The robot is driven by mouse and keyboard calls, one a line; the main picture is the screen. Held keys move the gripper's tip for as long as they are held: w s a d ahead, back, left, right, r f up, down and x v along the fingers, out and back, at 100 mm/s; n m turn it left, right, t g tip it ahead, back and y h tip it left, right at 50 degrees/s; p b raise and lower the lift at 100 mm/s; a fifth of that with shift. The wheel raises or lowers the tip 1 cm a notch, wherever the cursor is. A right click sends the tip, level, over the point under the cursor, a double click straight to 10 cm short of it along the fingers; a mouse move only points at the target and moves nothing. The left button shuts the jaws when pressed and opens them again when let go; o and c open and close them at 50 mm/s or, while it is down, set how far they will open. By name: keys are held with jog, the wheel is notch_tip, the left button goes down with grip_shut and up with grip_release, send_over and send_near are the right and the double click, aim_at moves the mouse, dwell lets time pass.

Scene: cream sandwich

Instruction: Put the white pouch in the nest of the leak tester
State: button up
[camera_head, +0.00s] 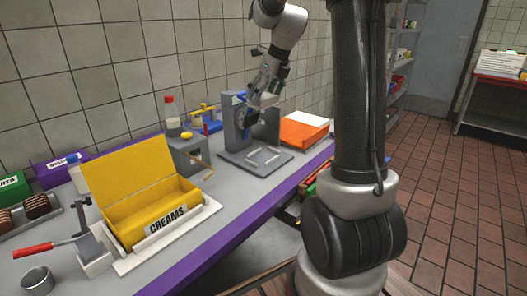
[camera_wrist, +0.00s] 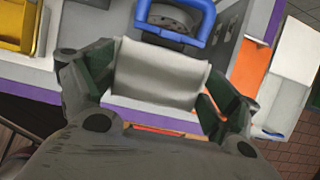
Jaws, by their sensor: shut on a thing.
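My gripper (camera_wrist: 158,88) is shut on the white pouch (camera_wrist: 160,68), which spans between the two fingers in the wrist view. In the head view my gripper (camera_head: 268,84) is at the leak tester (camera_head: 228,120), a grey upright frame on a flat grey base. The base carries light bars (camera_head: 263,158) around its nest, below my gripper. A blue handle (camera_wrist: 206,22) of the tester shows just beyond the pouch in the wrist view.
An orange and white stack (camera_head: 304,130) lies right of the tester. Left of it stand a grey box (camera_head: 188,157) with bottles behind and an open yellow CREAMS box (camera_head: 135,190). The tiled wall is close behind; the purple bench edge (camera_head: 215,258) runs along the front.

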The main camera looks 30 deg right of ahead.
notch_tip(320, 180, down, 20)
jog(key=shift+f, duration=0.25)
jog(key=shift+f, duration=0.1)
jog(key=o, duration=0.7)
jog(key=shift+o, duration=0.4)
